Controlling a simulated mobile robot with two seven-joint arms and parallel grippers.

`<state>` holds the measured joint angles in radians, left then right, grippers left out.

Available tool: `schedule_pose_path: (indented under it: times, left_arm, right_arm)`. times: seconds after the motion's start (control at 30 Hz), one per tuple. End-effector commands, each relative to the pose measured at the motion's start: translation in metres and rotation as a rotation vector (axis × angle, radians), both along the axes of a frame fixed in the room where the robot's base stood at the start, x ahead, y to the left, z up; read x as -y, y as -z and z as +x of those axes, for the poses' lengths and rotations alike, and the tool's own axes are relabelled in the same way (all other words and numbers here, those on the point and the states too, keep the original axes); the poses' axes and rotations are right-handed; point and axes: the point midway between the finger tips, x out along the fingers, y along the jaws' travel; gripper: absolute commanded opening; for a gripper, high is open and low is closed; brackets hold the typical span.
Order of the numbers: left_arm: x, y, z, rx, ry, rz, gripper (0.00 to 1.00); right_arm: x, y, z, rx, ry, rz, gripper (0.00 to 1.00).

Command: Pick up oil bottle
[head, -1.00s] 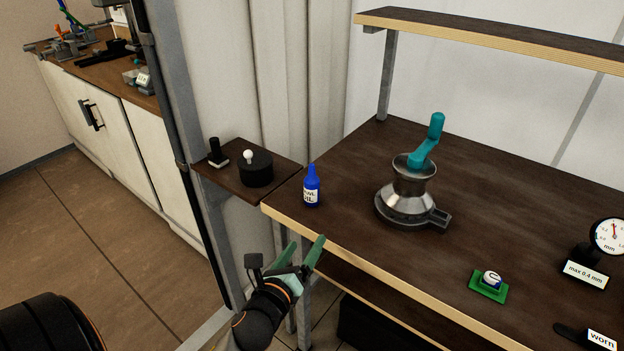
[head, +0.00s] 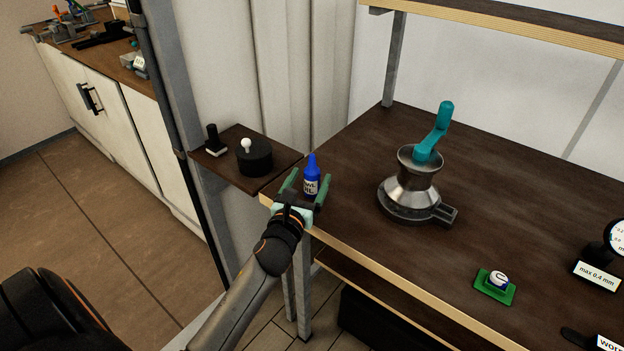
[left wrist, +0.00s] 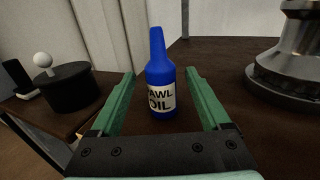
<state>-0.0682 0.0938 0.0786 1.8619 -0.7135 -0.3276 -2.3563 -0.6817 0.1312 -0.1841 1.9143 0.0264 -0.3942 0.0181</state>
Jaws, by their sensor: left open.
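The oil bottle (head: 311,179) is blue with a narrow nozzle and a white label. It stands upright near the left corner of the dark workbench. In the left wrist view the bottle (left wrist: 160,80) shows its label, "PAWL OIL". My left gripper (head: 307,179) is open, its green fingers on either side of the bottle. In the left wrist view the left gripper (left wrist: 160,85) shows a gap between each finger and the bottle. My right gripper is not in view.
A metal winch (head: 412,193) with a teal handle stands right of the bottle. A small side shelf (head: 226,168) holds a black round item with a white knob (head: 254,156). A green pad with a small white part (head: 495,285) lies near the bench's front edge.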

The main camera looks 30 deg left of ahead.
Motion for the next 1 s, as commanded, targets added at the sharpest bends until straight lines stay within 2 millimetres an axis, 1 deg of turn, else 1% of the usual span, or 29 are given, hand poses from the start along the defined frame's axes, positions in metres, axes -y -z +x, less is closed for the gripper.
schedule_pose_path:
  times: [0.33, 0.47, 0.7, 1.0]
  left_arm:
    - [-0.011, 0.002, 0.041, 0.002, -0.001, -0.003, 0.80]
    - [-0.013, 0.002, 0.048, 0.001, -0.001, -0.003, 0.80]
    - [-0.013, 0.002, 0.049, 0.001, 0.000, -0.002, 0.79]
    - [-0.013, 0.002, 0.048, 0.001, 0.000, -0.003, 0.45]
  right_arm:
    - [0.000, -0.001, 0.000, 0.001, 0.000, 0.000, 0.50]
    - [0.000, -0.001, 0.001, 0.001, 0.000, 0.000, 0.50]
    - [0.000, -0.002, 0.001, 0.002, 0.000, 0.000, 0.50]
    - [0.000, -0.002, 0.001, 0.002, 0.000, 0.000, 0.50]
